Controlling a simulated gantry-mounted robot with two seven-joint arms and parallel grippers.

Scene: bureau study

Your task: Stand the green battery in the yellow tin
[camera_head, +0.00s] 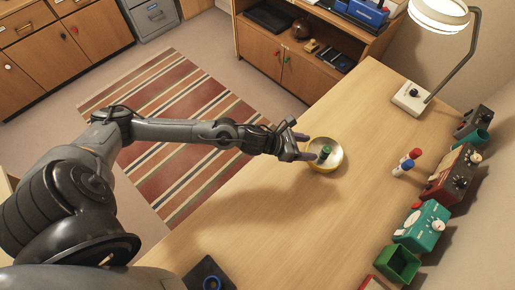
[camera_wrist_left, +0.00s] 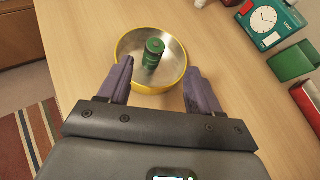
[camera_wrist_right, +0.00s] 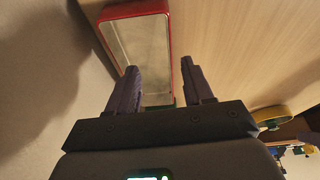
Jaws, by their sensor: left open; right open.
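The yellow tin (camera_head: 340,163) is a round, shallow dish on the desk, with a yellow rim and a metallic inside. The green battery (camera_head: 326,151) stands upright inside it. In the left wrist view the battery (camera_wrist_left: 153,54) stands in the tin (camera_wrist_left: 181,70), apart from the fingers. My left gripper (camera_head: 304,146) is open at the tin's left side, its fingers pointing towards the battery with nothing between them. My right gripper (camera_wrist_right: 160,80) is open and empty, seen only in its own wrist view, in front of a red-rimmed tray (camera_wrist_right: 149,45).
Red and blue batteries (camera_head: 403,166) stand to the right of the tin. A teal device (camera_head: 423,226), a green box (camera_head: 398,264) and a red-brown device (camera_head: 454,175) line the desk's right side. A lamp (camera_head: 411,97) stands at the back. The desk's middle is clear.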

